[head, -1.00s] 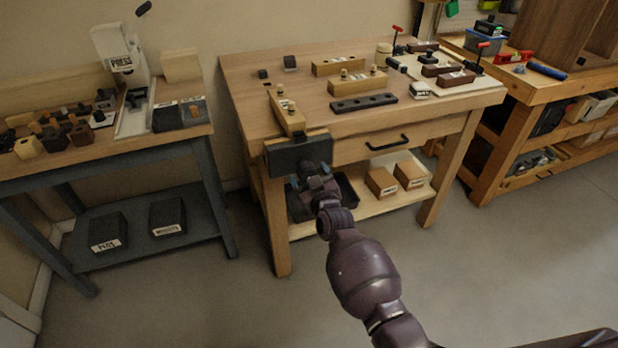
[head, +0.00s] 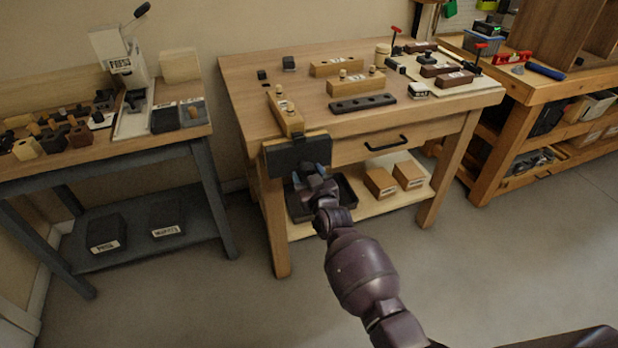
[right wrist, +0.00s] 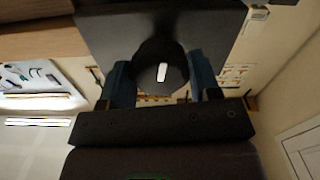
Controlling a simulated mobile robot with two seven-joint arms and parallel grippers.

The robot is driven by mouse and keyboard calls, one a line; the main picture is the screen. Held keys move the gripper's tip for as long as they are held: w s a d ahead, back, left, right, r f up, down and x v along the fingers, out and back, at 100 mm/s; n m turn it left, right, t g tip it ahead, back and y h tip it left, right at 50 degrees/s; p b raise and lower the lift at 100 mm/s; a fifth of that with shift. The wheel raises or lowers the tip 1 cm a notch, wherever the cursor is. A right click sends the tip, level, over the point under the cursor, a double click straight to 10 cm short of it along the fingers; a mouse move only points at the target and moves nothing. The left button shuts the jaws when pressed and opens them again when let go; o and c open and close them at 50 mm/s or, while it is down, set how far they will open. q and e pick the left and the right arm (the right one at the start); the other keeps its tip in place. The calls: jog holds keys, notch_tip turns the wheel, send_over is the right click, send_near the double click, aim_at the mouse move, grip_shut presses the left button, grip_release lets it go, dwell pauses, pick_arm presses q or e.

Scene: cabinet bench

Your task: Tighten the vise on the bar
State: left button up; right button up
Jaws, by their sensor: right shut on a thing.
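The vise's dark front jaw (head: 290,154) is a flat block at the front left corner of the middle bench; it also shows in the right wrist view (right wrist: 215,30). My right gripper (head: 311,174) is in front of this jaw. In the right wrist view, my right gripper (right wrist: 160,80) has its blue fingers on both sides of a round dark vise knob (right wrist: 160,55) with a white mark, and is shut on it. A wooden bar (head: 285,113) with pegs lies on the bench top behind the jaw. I cannot tell whether the jaw touches it. My left gripper is not in view.
Two wooden blocks (head: 356,84) and a dark strip with holes (head: 362,103) lie on the bench top. Below are a drawer handle (head: 386,144) and a shelf with a dark tray (head: 345,190) and two boxes. A press (head: 118,62) stands on the left bench.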

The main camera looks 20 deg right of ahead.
jog(key=shift+m, duration=0.5)
jog(key=shift+m, duration=0.6)
